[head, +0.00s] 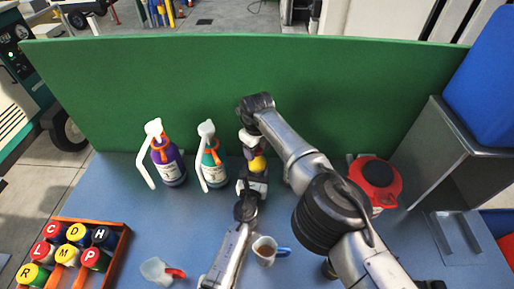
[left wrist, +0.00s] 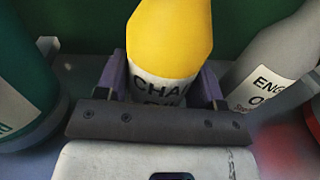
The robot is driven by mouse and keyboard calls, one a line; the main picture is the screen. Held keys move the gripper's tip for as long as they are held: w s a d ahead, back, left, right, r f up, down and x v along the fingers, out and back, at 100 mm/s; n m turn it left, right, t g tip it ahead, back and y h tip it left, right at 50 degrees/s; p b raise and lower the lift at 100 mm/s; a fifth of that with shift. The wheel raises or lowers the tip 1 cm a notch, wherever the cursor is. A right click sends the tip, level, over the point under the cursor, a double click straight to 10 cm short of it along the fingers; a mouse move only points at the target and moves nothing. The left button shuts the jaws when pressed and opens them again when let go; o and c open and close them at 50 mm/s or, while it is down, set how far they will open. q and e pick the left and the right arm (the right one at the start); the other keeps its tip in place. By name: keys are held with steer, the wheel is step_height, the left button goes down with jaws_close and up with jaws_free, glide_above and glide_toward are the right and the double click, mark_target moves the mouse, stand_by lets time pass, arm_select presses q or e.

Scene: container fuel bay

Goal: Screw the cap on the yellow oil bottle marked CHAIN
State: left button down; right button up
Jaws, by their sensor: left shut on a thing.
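The yellow oil bottle (head: 257,164) stands near the green back panel, mostly hidden by my two grippers in the head view. In the left wrist view the yellow bottle (left wrist: 168,40) carries a label starting "CHA" and sits between the purple fingers of my left gripper (left wrist: 162,92). My left gripper (head: 252,180) is shut on its labelled body. My right gripper (head: 252,152) points down right above the bottle's top. Its fingertips are small and partly hidden, so I cannot tell its opening or whether a cap is in it. The bottle's neck is out of the wrist view.
Purple (head: 168,163) and teal (head: 212,162) spray bottles stand to the left. A grey bottle (left wrist: 272,65) is close right of the yellow one. An orange tray (head: 124,245) holds several lettered caps.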

steer(key=c, duration=0.7)
steer(key=o, duration=0.9)
steer(key=shift+c, duration=0.2)
steer(key=shift+r, duration=0.1)
steer(key=shift+r, duration=2.15)
steer(key=shift+r, duration=0.1)
steer(key=shift+c, duration=0.4)
steer(key=shift+r, duration=1.65)
